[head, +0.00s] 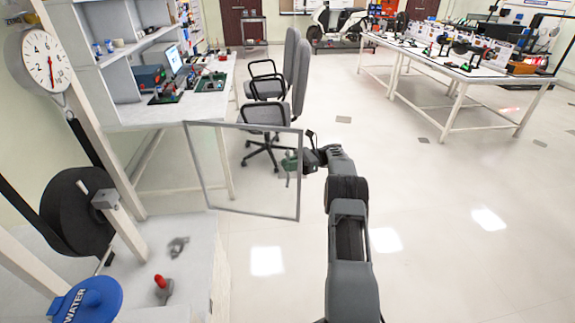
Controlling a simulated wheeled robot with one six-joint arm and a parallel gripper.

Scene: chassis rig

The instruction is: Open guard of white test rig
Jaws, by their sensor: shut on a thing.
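The guard (255,214) is a clear panel in a thin grey frame. In the head view it stands upright and swung out from the white test rig (200,262), over the floor to the rig's right. My gripper (291,161) is at the guard's right edge, far from the rig, and is shut on the guard there. The green part at the fingers is small, and I cannot tell its exact shape. My arm reaches up to it from the bottom of the view. The guard's hinge is not clearly visible.
The rig carries a dial gauge (47,61), a dark wheel (76,212), a red-tipped lever (161,284) and a blue WATER cap (86,302). Office chairs (266,116) stand behind the guard. A white workbench (455,70) is at back right. The floor to my arm's right is clear.

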